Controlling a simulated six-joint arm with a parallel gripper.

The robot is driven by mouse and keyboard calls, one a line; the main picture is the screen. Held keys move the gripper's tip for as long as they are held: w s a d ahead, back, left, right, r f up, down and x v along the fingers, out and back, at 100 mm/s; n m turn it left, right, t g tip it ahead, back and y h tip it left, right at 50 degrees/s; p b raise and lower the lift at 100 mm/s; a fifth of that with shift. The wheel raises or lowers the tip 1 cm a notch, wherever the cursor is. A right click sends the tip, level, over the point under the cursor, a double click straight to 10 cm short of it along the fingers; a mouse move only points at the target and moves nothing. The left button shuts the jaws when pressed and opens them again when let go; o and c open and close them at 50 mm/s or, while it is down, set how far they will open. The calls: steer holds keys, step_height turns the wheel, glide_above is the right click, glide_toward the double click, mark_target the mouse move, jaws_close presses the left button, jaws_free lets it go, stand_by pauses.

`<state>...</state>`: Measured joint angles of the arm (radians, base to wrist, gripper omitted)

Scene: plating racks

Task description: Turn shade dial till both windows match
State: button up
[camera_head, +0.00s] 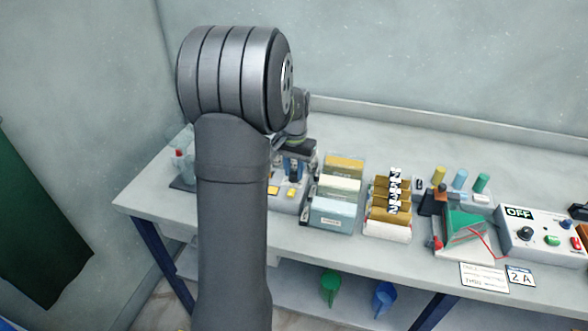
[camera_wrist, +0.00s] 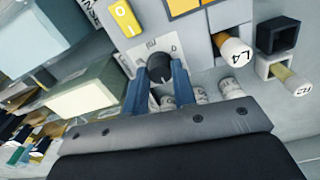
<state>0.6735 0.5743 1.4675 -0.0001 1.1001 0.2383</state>
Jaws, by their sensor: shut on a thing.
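The shade dial (camera_wrist: 158,66) is a black round knob on a light grey panel in the wrist view. My gripper (camera_wrist: 160,78) has its two blue fingers shut on the knob, one on each side. Two orange windows, a left one (camera_wrist: 184,7) and a right one partly cut off by the top edge, sit in the grey box beyond the dial. Their shades look alike in what shows, but I cannot compare them fully.
A yellow rocker switch (camera_wrist: 125,18) is left of the dial. In the head view, card racks (camera_head: 337,192) stand close on the right.

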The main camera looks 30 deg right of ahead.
mark_target(294, 173)
steer(key=shift+m, duration=0.6)
steer(key=o, duration=1)
step_height(294, 173, up, 18)
steer(key=shift+f, duration=0.25)
steer(key=shift+f, duration=0.1)
step_height(294, 173, down, 17)
steer(key=shift+f, duration=0.2)
stand_by(0.5)
steer(key=shift+r, duration=0.1)
